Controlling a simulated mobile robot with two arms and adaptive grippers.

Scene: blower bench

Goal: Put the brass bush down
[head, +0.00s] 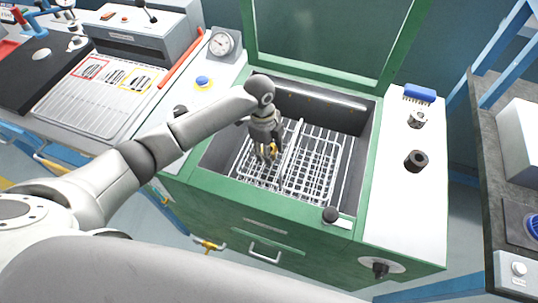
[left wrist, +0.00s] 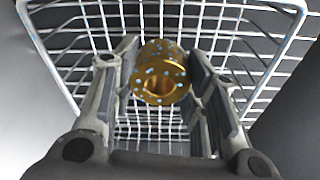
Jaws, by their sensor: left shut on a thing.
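The brass bush (left wrist: 160,75) is a gold ring-shaped piece with pale blue-white spots on it. It sits between the fingers of my left gripper (left wrist: 160,90), which is shut on it. In the head view the left gripper (head: 266,152) points down inside the green basin, and a bit of the brass bush (head: 272,148) shows at its fingertips. A white wire basket (head: 316,165) with a divider lies under the gripper. I cannot tell whether the bush touches the basket's wires. My right gripper is not in view.
The green basin (head: 200,185) has a raised lid (head: 325,40) behind it. On the right ledge stand a blue brush (head: 419,93), a metal nut-like part (head: 417,120) and a dark cylinder (head: 415,160). A dial gauge (head: 222,42) stands at left. The basket's right half is empty.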

